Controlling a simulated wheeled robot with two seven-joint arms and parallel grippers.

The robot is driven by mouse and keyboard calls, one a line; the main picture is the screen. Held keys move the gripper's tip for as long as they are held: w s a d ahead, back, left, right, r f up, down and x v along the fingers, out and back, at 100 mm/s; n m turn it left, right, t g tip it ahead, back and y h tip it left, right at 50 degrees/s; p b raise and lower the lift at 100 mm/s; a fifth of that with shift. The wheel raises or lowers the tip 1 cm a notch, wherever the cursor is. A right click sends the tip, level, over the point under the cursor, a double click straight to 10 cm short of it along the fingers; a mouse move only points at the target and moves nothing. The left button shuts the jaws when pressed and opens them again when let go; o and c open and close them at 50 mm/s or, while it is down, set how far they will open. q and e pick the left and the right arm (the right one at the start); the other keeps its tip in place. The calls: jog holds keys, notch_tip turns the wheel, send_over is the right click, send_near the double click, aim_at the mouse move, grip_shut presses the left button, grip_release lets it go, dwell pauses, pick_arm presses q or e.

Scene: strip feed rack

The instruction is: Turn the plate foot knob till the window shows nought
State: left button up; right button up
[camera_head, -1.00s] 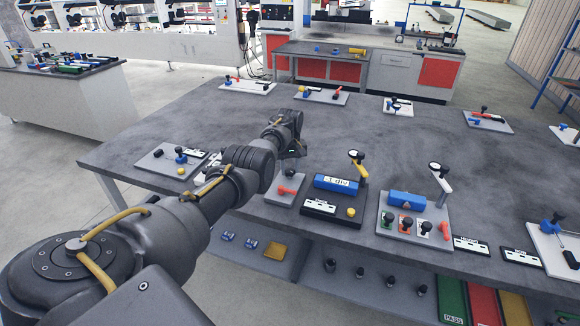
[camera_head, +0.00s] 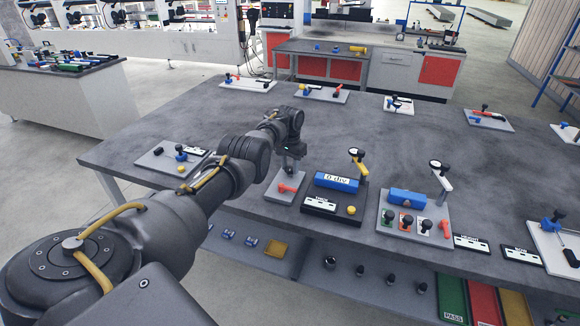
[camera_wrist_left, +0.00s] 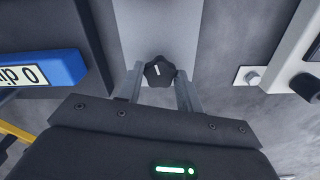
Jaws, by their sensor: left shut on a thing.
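The black lobed plate foot knob (camera_wrist_left: 158,72), with a white mark on top, sits on a light grey plate (camera_wrist_left: 155,25) in the left wrist view. My left gripper (camera_wrist_left: 160,80) is shut on it, with one finger at each side. In the head view my left gripper (camera_head: 289,163) points down at the far end of the plate (camera_head: 281,196) and mostly hides the knob. The blue box's window (camera_head: 337,182) reads "0 div". The same window (camera_wrist_left: 25,74) shows upside down in the wrist view.
A red lever (camera_head: 288,188) lies on the plate. Just right stands a black base (camera_head: 333,214) with a yellow button and an upright dial gauge (camera_head: 357,155). Another fixture with a blue block (camera_head: 407,198) is further right.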

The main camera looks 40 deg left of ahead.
aim_at(290, 168)
pick_arm(q)
jog(key=shift+m, duration=0.5)
jog(key=o, duration=1)
notch_tip(290, 168, up, 6)
jog(key=shift+f+p, duration=0.1)
jog(key=shift+p, duration=0.8)
jog(key=shift+r+b, duration=0.3)
jog(key=shift+r, duration=2.2)
jog(key=shift+s+f, duration=0.1)
